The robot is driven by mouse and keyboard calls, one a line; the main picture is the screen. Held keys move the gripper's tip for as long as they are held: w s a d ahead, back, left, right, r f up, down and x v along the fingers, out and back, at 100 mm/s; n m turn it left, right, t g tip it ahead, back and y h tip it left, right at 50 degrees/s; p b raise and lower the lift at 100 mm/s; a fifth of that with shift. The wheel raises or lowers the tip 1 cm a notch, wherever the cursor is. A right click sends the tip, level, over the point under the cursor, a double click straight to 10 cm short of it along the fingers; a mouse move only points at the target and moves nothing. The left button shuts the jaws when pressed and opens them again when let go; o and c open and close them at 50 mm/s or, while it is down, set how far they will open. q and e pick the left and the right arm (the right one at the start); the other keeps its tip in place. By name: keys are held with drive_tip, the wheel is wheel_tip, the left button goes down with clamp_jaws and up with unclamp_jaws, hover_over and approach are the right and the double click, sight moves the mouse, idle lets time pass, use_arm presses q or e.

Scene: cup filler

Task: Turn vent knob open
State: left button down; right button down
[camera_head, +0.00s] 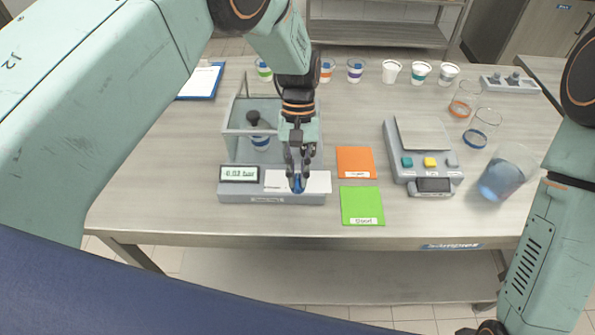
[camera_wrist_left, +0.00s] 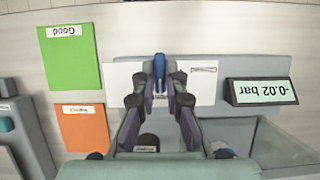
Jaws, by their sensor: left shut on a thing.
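The vent knob (camera_head: 298,185) is a small blue lever on the white front panel (camera_head: 318,181) of the grey vacuum tester (camera_head: 240,197). My left gripper (camera_head: 299,171) comes down over the panel from above and is shut on the knob, its fingers on either side of it. In the left wrist view the blue knob (camera_wrist_left: 159,66) stands between the fingertips (camera_wrist_left: 160,83). The tester's display (camera_head: 239,174) shows a small negative pressure in bar. Only a dark part of what seems to be my right gripper (camera_head: 485,327) shows at the bottom edge.
A clear chamber (camera_head: 236,130) holding a banded cup stands behind the panel. An orange mat (camera_head: 356,161) and a green mat (camera_head: 362,204) lie to its right. Farther right are a scale (camera_head: 422,134) and a jug of blue liquid (camera_head: 503,180). Several cups line the back.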

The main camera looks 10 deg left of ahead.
use_arm(q)
drive_tip(key=shift+s+f, duration=0.1)
drive_tip(key=shift+s, duration=0.05)
drive_tip(key=c, duration=1.4)
unclamp_jaws()
drive_tip(key=shift+w+r, duration=0.25)
drive_tip(key=shift+r, duration=0.15)
drive_tip(key=v, duration=1.1)
drive_tip(key=shift+r, duration=0.15)
drive_tip(key=shift+a, duration=0.1)
